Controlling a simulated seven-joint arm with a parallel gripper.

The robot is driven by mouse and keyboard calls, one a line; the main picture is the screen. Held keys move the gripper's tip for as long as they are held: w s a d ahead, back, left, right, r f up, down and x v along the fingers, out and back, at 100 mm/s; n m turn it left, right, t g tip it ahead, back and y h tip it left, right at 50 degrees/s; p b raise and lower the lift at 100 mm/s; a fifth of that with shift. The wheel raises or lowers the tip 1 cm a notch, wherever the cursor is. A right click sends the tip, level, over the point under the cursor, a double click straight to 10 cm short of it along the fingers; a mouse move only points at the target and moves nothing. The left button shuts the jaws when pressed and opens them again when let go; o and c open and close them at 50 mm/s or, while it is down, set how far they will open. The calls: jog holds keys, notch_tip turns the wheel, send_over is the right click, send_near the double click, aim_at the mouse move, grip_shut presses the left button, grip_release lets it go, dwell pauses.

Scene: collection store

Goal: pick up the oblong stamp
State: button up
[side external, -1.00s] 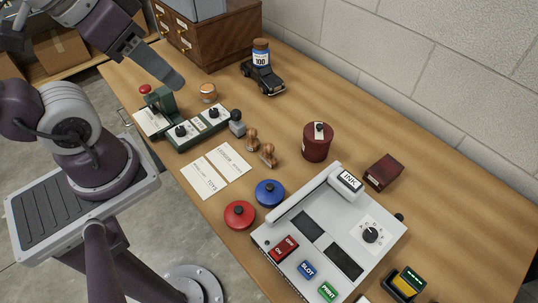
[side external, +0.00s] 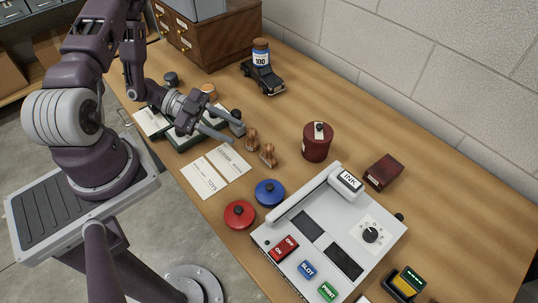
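Two small stamps with wooden handles stand on the table right of my gripper, one at the back left (side external: 252,139) and one at the front right (side external: 268,155). I cannot tell from this view which is the oblong one. A grey block with a black knob (side external: 237,120), perhaps another stamp, stands just behind my gripper's fingers. My gripper (side external: 236,134) is low over the table, its two fingers apart and pointing right toward the wooden-handled stamps. Nothing shows between the fingers. The fingers partly cover the grey block.
Paper cards (side external: 216,170) lie in front of my gripper. Blue (side external: 269,192) and red (side external: 239,213) round lidded pieces, a dark red canister (side external: 317,143) and a grey machine (side external: 290,220) stand to the right.

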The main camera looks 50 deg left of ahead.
aim_at(269, 149)
jog(key=shift+n, duration=0.5)
jog(key=x, duration=1.2)
jog(key=shift+w+a+f, duration=0.1)
jog(key=shift+a+f, duration=0.1)
jog(key=shift+f, duration=0.2)
grip_shut()
